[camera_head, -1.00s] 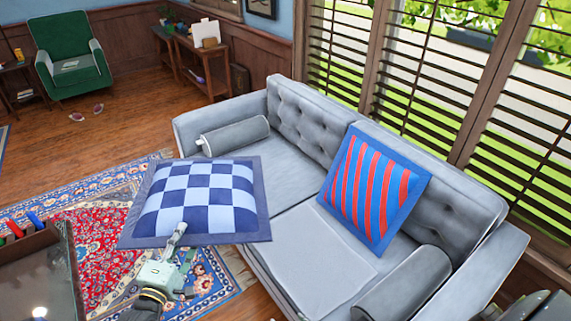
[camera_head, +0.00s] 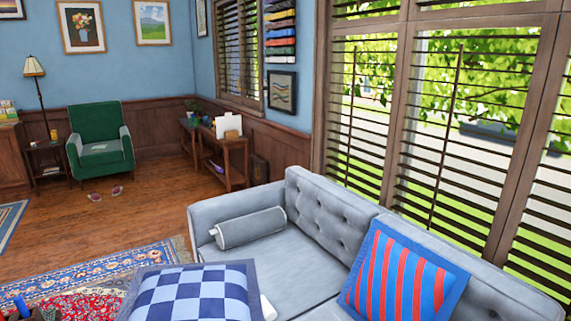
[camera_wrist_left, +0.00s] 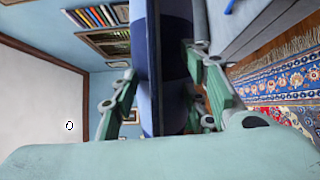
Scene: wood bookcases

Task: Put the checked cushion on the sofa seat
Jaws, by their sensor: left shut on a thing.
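The checked cushion (camera_head: 195,295), blue and light blue with a dark blue border, is at the bottom of the head view. It overlaps the near left end of the grey sofa (camera_head: 300,290) in the picture. In the left wrist view the cushion (camera_wrist_left: 150,70) stands edge-on between the green fingers of my left gripper (camera_wrist_left: 165,75), which is shut on it. The gripper is below the head view's edge. The sofa seat is partly visible beyond the cushion; its front is cut off. My right gripper is not in view.
A red-and-blue striped cushion (camera_head: 400,282) leans on the sofa back. A grey bolster (camera_head: 248,228) lies by the far armrest. Between them the seat shows bare. A patterned rug (camera_head: 90,270) lies left of the sofa. A green armchair (camera_head: 100,140) stands far back.

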